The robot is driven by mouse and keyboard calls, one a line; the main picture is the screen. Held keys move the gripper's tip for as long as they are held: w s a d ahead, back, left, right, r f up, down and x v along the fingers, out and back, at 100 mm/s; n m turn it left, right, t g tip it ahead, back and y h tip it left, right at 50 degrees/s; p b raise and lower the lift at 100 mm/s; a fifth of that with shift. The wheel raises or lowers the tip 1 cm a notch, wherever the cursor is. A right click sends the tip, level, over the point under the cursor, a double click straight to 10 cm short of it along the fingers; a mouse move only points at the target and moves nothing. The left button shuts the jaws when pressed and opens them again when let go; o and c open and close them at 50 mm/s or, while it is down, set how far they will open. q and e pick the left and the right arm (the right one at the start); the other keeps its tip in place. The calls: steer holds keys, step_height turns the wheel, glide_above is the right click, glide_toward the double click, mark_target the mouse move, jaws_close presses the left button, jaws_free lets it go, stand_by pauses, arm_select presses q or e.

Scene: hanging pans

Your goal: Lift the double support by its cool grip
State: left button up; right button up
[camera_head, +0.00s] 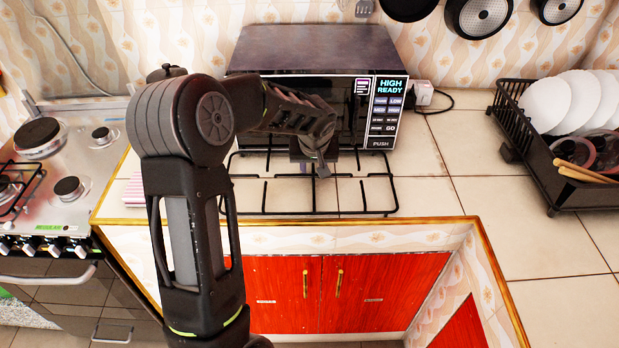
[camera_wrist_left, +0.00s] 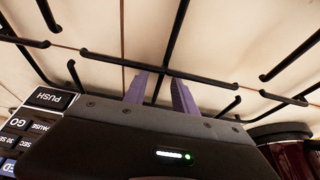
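The double support is a black wire grate (camera_head: 350,213) lying on the tiled counter in front of the microwave. Its bars (camera_wrist_left: 110,58) fill the upper part of the left wrist view. No separate marking for the cool grip is visible. My left gripper (camera_head: 313,167) is over the far middle part of the grate, pointing down. In the left wrist view its two grey-purple fingers (camera_wrist_left: 160,92) are apart, with one thin bar running between them and gaps showing on both sides. My own arm hides part of the grate's left side. My right gripper is not in view.
The microwave (camera_head: 310,48) stands close behind the grate. A stove (camera_head: 50,190) is at the left, and a black dish rack (camera_head: 560,185) with plates is at the right. Pans (camera_head: 478,15) hang above. The counter between grate and rack is clear.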

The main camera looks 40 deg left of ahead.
arm_select(q)
steer(key=shift+c, duration=0.4)
jaws_close()
steer(key=shift+r, duration=0.1)
stand_by(0.8)
